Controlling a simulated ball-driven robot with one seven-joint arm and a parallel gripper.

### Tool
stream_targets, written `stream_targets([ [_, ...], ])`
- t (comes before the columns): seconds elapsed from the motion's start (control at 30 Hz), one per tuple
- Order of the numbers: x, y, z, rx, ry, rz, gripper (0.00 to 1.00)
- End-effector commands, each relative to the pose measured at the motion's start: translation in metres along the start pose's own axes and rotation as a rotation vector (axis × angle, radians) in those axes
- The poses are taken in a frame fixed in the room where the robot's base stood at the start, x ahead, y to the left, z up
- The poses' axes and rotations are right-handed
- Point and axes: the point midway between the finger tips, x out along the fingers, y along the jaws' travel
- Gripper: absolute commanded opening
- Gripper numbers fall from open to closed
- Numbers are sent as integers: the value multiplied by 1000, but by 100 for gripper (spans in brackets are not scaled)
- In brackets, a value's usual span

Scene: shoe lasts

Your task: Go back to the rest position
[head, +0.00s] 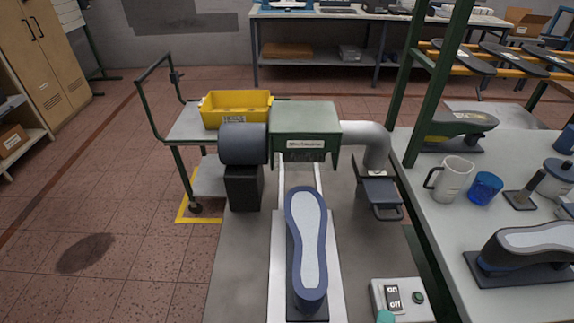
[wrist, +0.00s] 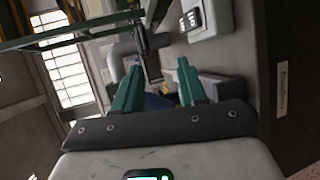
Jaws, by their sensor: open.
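My gripper (wrist: 158,82) shows in the wrist view with its two green fingers apart and nothing visible between them. In the head view only a teal fingertip (head: 385,317) shows at the bottom edge, in front of the switch box (head: 420,296); whether it touches the box cannot be told. The rest of the gripper is out of that view. The switch box carries an on/off rocker and a dark round knob. It also shows at the top of the wrist view (wrist: 212,22), beyond the fingers.
A green machine (head: 306,122) with a motor and grey pipe stands on the bench. A blue shoe last (head: 308,235) lies before it. The right table holds a white mug (head: 452,180), blue cup (head: 485,187) and another last (head: 530,245). Open floor lies left.

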Motion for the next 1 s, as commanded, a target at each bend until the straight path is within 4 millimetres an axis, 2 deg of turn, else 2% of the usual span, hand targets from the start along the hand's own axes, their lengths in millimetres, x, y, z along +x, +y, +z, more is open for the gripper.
stream_targets([
  [0.33, 25, -25, 50, 181, -155, -180, 41],
  [0.47, 32, -42, 76, 288, -241, -285, 41],
  [0.6, 36, -68, 108, 441, -356, -435, 41],
  [0.7, 31, -93, 132, 592, -459, -583, 41],
  [0.8, 19, -118, 148, 751, -551, -749, 41],
  [1.0, -8, -145, 154, 975, -643, -1007, 41],
])
